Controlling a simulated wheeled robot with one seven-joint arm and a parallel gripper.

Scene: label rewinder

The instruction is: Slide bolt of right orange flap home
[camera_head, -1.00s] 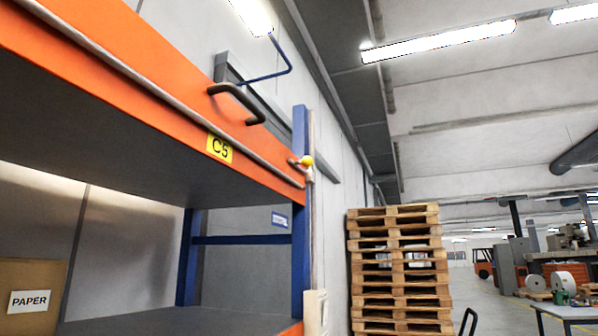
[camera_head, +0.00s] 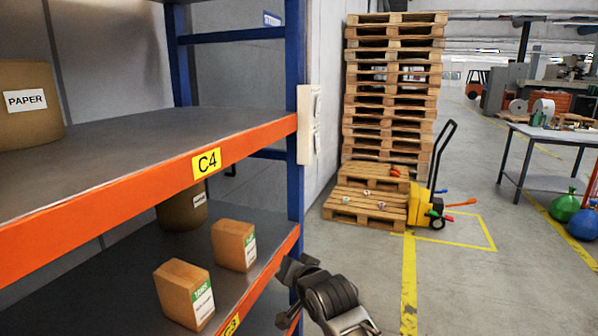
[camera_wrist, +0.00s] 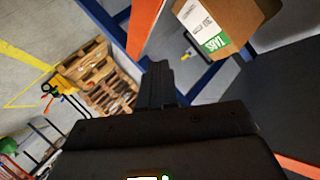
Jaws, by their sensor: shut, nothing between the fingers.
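The right orange flap and its bolt cannot be made out in either current view. My gripper (camera_head: 291,278) shows in the head view beside the right end of the lower shelf, in front of the blue upright. In the wrist view its fingers (camera_wrist: 158,84) are together, with nothing between them.
An orange beam labelled C4 (camera_head: 150,178) crosses the shelf unit. Two cartons (camera_head: 186,291) (camera_head: 234,244) stand on the lower shelf; one carton (camera_wrist: 222,30) is close in the wrist view. Stacked pallets (camera_head: 392,100) and a yellow pallet truck (camera_head: 418,205) stand behind.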

